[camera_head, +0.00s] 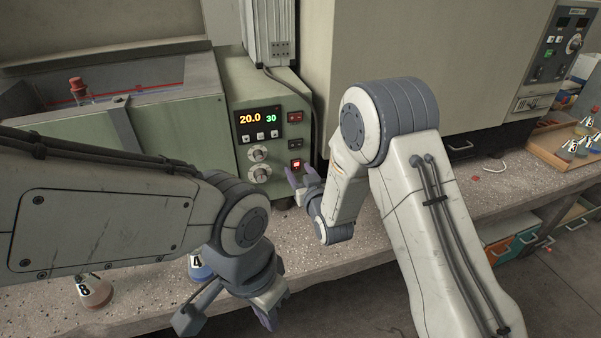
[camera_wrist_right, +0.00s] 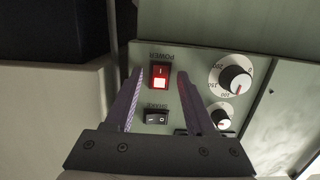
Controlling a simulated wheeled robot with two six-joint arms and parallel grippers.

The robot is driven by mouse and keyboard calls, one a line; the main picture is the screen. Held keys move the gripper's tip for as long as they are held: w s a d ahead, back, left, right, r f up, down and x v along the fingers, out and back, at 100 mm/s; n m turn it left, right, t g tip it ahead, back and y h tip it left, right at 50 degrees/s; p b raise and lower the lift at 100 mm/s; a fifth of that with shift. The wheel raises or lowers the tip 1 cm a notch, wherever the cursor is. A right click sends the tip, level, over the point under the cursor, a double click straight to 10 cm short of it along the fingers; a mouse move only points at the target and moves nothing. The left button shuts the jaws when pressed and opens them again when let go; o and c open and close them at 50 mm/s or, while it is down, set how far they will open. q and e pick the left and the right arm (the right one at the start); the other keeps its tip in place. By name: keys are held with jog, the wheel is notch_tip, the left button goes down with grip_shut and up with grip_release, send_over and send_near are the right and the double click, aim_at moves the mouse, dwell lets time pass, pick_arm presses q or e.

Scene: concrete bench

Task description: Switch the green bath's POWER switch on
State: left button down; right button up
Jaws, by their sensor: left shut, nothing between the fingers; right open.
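The green bath (camera_head: 262,88) stands on the bench with its display lit, reading 20.0 and 30. Its red POWER switch (camera_head: 296,165) glows at the lower right of the panel. In the right wrist view the POWER switch (camera_wrist_right: 159,76) is upside down, with one half brightly lit. My right gripper (camera_head: 305,178) is open and empty in front of the panel. In its wrist view the fingers (camera_wrist_right: 160,72) stand either side of the switch; contact cannot be told. My left gripper (camera_head: 268,312) is shut and empty, low at the bench's front edge.
A dark SHAKE switch (camera_wrist_right: 157,116) and two white dials (camera_wrist_right: 234,80) are close to the POWER switch. Flasks labelled 8 (camera_head: 94,291) and 4 (camera_head: 199,269) stand near my left arm. A wooden tray (camera_head: 547,150) of flasks is at the right.

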jog(key=shift+s+d, duration=0.15)
jog(key=shift+s, duration=0.35)
jog(key=v, duration=0.9)
jog(key=shift+s+b, duration=0.2)
jog(key=shift+b, duration=0.1)
jog(key=shift+d, duration=0.1)
jog(key=s+a+r+n+g+h+p, duration=0.1)
jog(key=s+a+r+g+p, duration=0.1)
jog(key=s+g, duration=0.3)
jog(key=s+a+r+n+g+p, duration=0.1)
jog(key=s+a+r+g+p, duration=0.1)
jog(key=s+g, duration=0.3)
jog(key=s+d+r+g+h+p, duration=0.1)
jog(key=s+d+r+g, duration=0.1)
jog(key=s, duration=0.8)
jog(key=s+d+r+n+g+h+p, duration=0.1)
jog(key=s+d+r+g+h+p, duration=0.1)
jog(key=s, duration=0.8)
notch_tip(320, 180, up, 2)
jog(key=shift+d+n+g, duration=0.3)
jog(key=shift+d+g, duration=0.5)
jog(key=shift+d, duration=0.05)
